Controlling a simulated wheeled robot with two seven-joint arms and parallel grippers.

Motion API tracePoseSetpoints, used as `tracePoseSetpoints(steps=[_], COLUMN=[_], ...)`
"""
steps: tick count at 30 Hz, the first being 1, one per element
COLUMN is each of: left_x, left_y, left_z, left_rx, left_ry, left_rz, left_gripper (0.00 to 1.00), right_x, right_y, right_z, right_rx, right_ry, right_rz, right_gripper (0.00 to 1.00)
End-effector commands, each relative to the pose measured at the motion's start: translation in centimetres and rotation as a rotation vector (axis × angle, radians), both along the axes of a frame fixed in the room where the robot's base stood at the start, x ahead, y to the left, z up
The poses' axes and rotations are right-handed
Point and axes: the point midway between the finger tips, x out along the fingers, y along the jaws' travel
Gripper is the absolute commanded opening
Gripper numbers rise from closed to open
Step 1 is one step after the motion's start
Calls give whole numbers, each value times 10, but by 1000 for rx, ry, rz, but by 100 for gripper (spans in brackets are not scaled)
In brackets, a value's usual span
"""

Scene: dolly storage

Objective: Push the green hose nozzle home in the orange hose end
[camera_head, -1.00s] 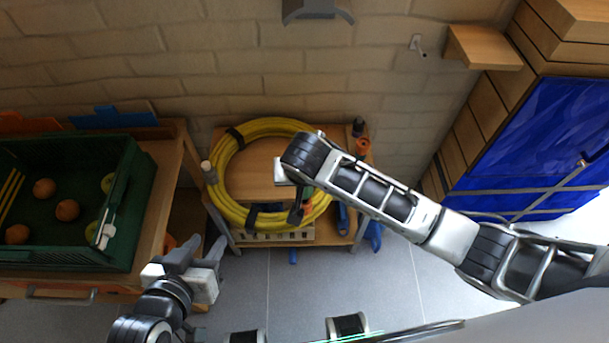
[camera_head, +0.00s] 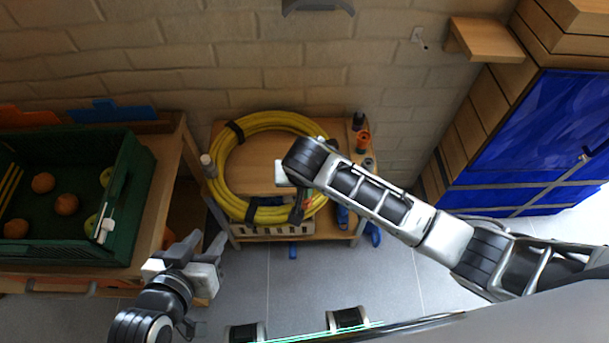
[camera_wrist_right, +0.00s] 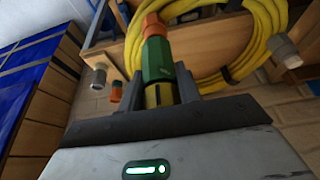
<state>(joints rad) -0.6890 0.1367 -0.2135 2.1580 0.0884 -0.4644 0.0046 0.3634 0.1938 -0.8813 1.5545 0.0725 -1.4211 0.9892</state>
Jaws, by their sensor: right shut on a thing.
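The green nozzle (camera_wrist_right: 157,60) stands between the fingers of my right gripper (camera_wrist_right: 158,93) in the right wrist view; the gripper is shut on its yellow-and-dark lower part. An orange piece (camera_wrist_right: 152,24) meets the nozzle's far end, beside the yellow hose (camera_wrist_right: 258,35); I cannot tell how deep they are joined. In the head view my right gripper (camera_head: 297,212) is over the near right side of the coiled yellow hose (camera_head: 220,178), and my wrist hides most of the nozzle. My left gripper (camera_head: 207,243) is open and empty, left of the hose stand.
The hose lies on a wooden stand (camera_head: 333,135) against the brick wall. An orange spool (camera_head: 362,141) and blue-handled things (camera_head: 373,232) are at its right. A green crate (camera_head: 128,205) with fruit stands on the left table. Grey floor (camera_head: 320,280) is clear in front.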

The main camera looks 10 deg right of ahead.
Motion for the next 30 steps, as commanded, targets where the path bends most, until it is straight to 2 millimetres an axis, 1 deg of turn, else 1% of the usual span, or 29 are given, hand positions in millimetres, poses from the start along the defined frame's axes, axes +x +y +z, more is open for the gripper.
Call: tracePoseSetpoints(steps=[11, 12, 14, 15, 26, 30], left_x=[0, 0, 0, 0, 1, 2], left_y=[0, 0, 0, 0, -1, -1], left_z=[0, 0, 0, 0, 3, 12], left_rx=[0, 0, 0, 0, -8, -4], left_ry=[0, -1, -1, -1, -3, -9], left_rz=[0, 0, 0, 0, 1, 0], left_gripper=[36, 36, 36, 36, 36, 36], right_x=[0, 0, 0, 0, 0, -8], right_y=[0, 0, 0, 0, 0, 2], right_z=[1, 1, 1, 1, 1, 23], right_rx=[1, 1, 1, 1, 1, 3], right_ry=[-1, -1, -1, -1, 0, -2], right_rz=[0, 0, 0, 0, 0, 2], right_gripper=[2, 37, 53, 59, 59, 59])
